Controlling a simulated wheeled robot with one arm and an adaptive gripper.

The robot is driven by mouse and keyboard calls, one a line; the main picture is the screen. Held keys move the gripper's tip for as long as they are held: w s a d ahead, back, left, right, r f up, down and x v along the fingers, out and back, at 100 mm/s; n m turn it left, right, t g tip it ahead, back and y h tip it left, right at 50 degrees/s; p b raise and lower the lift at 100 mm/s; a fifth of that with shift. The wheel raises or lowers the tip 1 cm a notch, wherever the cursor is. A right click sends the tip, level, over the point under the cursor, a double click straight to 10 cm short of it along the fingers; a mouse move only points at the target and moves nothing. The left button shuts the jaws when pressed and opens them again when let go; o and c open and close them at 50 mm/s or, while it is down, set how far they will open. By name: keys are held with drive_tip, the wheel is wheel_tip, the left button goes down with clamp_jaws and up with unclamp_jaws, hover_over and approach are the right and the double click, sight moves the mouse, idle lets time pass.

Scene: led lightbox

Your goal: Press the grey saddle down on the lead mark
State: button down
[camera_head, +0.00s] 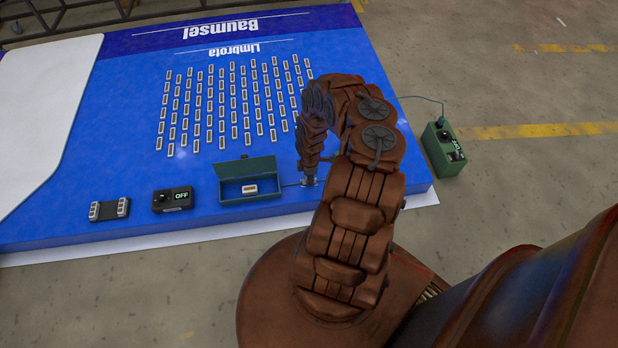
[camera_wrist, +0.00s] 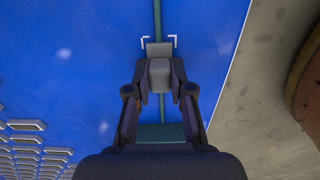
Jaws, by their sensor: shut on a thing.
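The grey saddle (camera_wrist: 159,50) sits between the fingertips of my gripper (camera_wrist: 159,76) in the wrist view. My gripper is shut on it. The lead (camera_wrist: 157,14) is a thin green line across the blue board, running in under the saddle. White corner brackets of the lead mark (camera_wrist: 144,41) show at both sides of the saddle's far end; the rest of the mark is hidden. In the head view my gripper (camera_head: 309,167) points down at the board near its front edge, with a small grey part of the saddle (camera_head: 309,181) below it. I cannot tell whether the saddle touches the board.
An open green box (camera_head: 250,196) with a white module (camera_head: 249,188) stands just left of my gripper. A black OFF switch box (camera_head: 172,199) and a small module holder (camera_head: 110,209) lie further left. A green control box (camera_head: 443,148) stands right, off the blue board (camera_head: 300,222).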

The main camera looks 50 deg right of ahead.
drive_tip(key=shift+f, duration=0.2)
drive_tip(key=c, duration=0.9)
unclamp_jaws()
drive_tip(key=shift+c, duration=0.2)
drive_tip(key=shift+r, duration=0.1)
drive_tip(key=shift+r+p, duration=4)
drive_tip(key=shift+p, duration=0.25)
